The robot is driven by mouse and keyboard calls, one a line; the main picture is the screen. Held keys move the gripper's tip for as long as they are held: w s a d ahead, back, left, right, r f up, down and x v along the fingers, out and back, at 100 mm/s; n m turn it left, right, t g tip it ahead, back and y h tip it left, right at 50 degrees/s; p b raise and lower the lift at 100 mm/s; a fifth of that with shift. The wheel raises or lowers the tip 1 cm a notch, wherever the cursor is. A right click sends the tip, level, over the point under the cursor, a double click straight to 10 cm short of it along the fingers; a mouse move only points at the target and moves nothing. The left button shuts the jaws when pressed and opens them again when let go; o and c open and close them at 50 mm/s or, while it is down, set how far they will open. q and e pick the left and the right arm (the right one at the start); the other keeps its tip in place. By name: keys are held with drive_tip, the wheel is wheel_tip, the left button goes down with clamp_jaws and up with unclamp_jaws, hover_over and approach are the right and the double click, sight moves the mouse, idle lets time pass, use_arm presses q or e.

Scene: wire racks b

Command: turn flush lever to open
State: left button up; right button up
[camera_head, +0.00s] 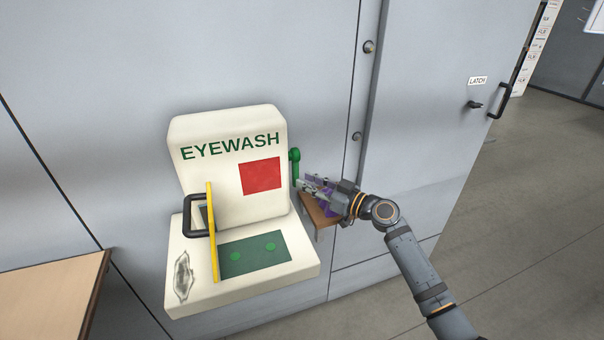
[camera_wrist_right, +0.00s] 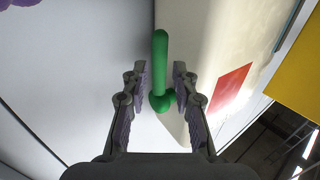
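The flush lever (camera_head: 295,168) is green and sits on the right side of the white eyewash unit (camera_head: 222,125). In the head view it has a round knob at the top and a bar hanging down. In the right wrist view the green lever (camera_wrist_right: 160,75) lies between the two fingers, with gaps on both sides. My right gripper (camera_head: 306,184) is open beside the lever's lower part; in the wrist view its fingertips (camera_wrist_right: 159,68) flank the lever. My left gripper is not in view.
The eyewash unit has a red square (camera_head: 261,176), a yellow upright panel (camera_head: 212,230) with a black handle (camera_head: 196,215), and a green basin plate (camera_head: 255,255). A small brown table (camera_head: 322,212) stands behind my right gripper. A wooden tabletop (camera_head: 45,300) is at lower left.

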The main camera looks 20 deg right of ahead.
drive_tip(key=shift+x, duration=1.4)
clamp_jaws()
